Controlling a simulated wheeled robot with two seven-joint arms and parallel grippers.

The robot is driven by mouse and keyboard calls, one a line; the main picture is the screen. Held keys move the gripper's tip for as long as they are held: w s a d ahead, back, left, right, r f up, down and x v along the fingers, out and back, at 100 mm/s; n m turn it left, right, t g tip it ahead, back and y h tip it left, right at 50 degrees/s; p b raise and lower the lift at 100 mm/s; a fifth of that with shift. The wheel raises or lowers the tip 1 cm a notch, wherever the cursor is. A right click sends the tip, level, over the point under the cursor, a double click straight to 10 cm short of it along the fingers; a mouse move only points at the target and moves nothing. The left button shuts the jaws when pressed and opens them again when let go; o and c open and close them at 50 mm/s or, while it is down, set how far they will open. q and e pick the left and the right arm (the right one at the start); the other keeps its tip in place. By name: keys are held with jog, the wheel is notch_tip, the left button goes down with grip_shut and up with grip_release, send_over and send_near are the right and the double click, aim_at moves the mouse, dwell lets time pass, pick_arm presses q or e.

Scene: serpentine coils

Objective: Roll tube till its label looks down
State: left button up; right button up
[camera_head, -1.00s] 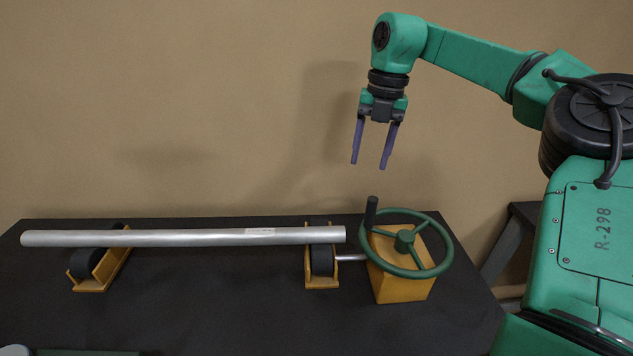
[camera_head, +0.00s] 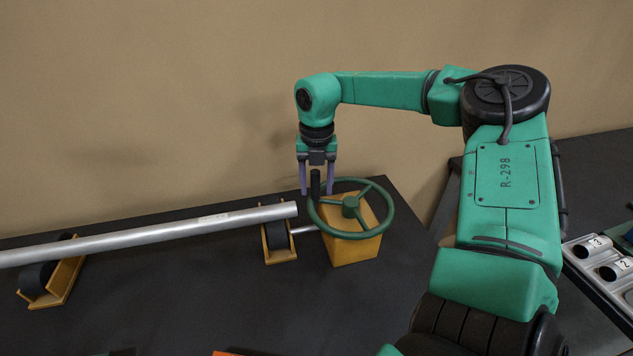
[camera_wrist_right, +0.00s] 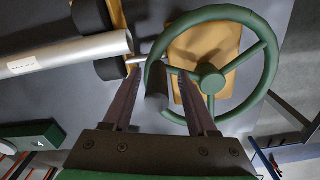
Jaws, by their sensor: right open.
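A long grey metal tube (camera_head: 150,234) lies across two roller stands, the left stand (camera_head: 52,285) and the right stand (camera_head: 279,245). Its white label (camera_head: 213,218) faces up toward the camera; it also shows in the right wrist view (camera_wrist_right: 22,65). A green handwheel (camera_head: 382,223) sits on a yellow box (camera_head: 357,248), joined by a shaft to the right stand. The wheel's black handle (camera_head: 315,184) stands upright at its left rim. My right gripper (camera_head: 317,192) points down, open, its fingers on either side of the handle. I cannot tell if they touch it. My left gripper is out of view.
At the far right, a tray holds short cylinders labelled 3 (camera_head: 592,246) and 2 (camera_head: 617,269). An orange object (camera_head: 228,353) shows at the bottom edge.

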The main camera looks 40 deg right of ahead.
jog(key=shift+w+a, duration=0.1)
jog(key=shift+w, duration=0.05)
grip_shut()
jog(key=shift+r, duration=0.1)
dwell(1.1)
